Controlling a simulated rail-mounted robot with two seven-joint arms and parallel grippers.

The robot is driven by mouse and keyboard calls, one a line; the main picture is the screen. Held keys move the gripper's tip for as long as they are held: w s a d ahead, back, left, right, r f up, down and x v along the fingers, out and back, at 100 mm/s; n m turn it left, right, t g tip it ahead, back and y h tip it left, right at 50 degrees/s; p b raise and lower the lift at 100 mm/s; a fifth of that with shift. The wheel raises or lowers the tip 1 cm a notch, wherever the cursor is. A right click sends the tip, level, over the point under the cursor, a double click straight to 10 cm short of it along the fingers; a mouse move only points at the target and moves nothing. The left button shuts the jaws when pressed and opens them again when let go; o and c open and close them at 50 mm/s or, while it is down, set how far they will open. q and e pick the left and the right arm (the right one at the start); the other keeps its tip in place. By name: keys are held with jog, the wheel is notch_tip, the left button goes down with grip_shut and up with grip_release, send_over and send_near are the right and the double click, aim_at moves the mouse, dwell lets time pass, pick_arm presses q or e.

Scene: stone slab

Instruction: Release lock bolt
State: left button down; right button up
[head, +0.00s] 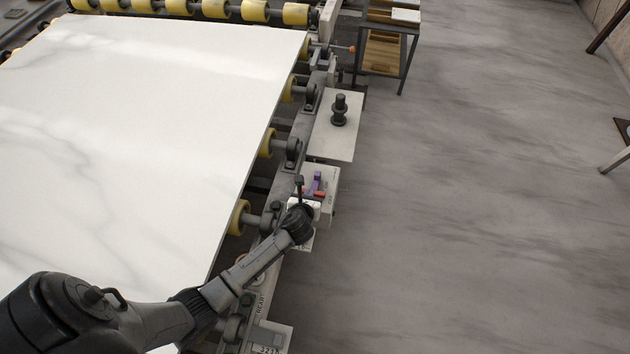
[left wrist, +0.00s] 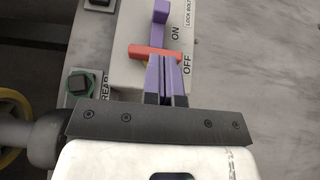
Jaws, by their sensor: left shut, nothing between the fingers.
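The lock bolt switch is a pale box (left wrist: 120,72) labelled LOCK BOLT, ON and OFF, beside the slab's roller frame. A purple lever (left wrist: 159,28) stands beside ON; it also shows in the head view (head: 317,180). An orange-red bar (left wrist: 143,50) crosses just below it, level with the gap between ON and OFF. My left gripper (left wrist: 168,58) is shut and empty, its purple fingers together. Its fingertips overlap the orange-red bar in the wrist view; I cannot tell whether they touch it. The fingers hide part of the box. My right gripper is not in view.
The white stone slab (head: 150,110) lies on yellow rollers to the left. A green button (left wrist: 80,83) labelled REAR is close to the gripper's left. A plate with a black post (head: 339,108) stands beyond the box. Open floor (head: 480,200) lies to the right.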

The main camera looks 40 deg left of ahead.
aim_at(317, 178)
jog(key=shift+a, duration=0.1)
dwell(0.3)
pick_arm(q)
jog(key=b+x, duration=0.3)
jog(key=x, duration=0.5)
jog(key=shift+w+a+f, duration=0.1)
jog(key=shift+w+f, duration=0.15)
jog(key=shift+f, duration=0.05)
jog(key=shift+w+a+f+b, duration=0.25)
jog(key=shift+w+a+b, duration=0.15)
jog(key=shift+w, duration=0.15)
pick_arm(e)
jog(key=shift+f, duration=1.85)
pick_arm(q)
jog(key=shift+d, duration=0.1)
